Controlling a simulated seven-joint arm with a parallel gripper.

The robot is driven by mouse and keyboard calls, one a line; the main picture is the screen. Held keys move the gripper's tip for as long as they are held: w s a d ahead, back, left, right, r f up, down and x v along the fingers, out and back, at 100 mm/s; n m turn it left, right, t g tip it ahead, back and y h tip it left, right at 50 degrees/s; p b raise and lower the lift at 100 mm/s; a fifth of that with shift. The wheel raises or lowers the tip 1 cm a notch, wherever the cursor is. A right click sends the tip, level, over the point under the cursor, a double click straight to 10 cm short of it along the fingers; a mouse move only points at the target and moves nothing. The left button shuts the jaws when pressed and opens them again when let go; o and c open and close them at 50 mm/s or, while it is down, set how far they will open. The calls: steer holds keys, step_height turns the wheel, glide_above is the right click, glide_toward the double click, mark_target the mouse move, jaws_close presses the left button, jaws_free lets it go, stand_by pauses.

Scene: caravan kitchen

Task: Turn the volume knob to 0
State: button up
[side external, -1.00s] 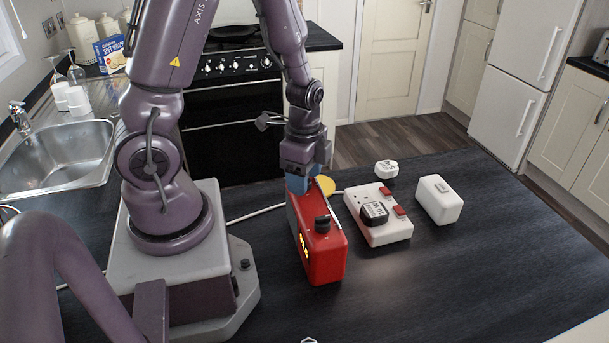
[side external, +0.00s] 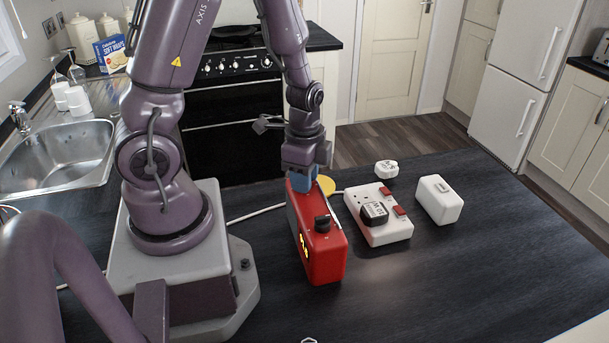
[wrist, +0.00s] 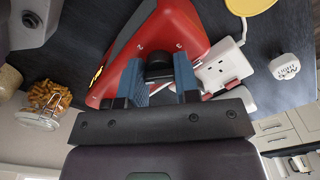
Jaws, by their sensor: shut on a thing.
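A red radio (side external: 324,258) stands on the dark worktop with a lit yellow display (side external: 304,246) on its left face; I cannot read the digits. A black knob (side external: 321,223) sits on its top at the near end. My gripper (side external: 303,184) points down at the radio's far end, its blue fingers hiding what is between them in the side view. In the wrist view, my gripper (wrist: 158,80) has its blue fingers on either side of another black knob (wrist: 158,66) on the red radio (wrist: 175,30), shut on it. The knob's pointer mark is not visible.
A white socket strip (side external: 385,230) with a black plug and red switches lies right of the radio. A jar (wrist: 45,103) shows in the wrist view. The front right worktop is clear.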

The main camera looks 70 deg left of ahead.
steer(key=n, duration=0.7)
steer(key=shift+n, duration=0.4)
steer(key=n, duration=1.2)
steer(key=shift+n, duration=0.3)
steer(key=n, duration=0.4)
steer(key=shift+n, duration=0.4)
steer(key=o, duration=0.9)
steer(key=shift+o, duration=0.2)
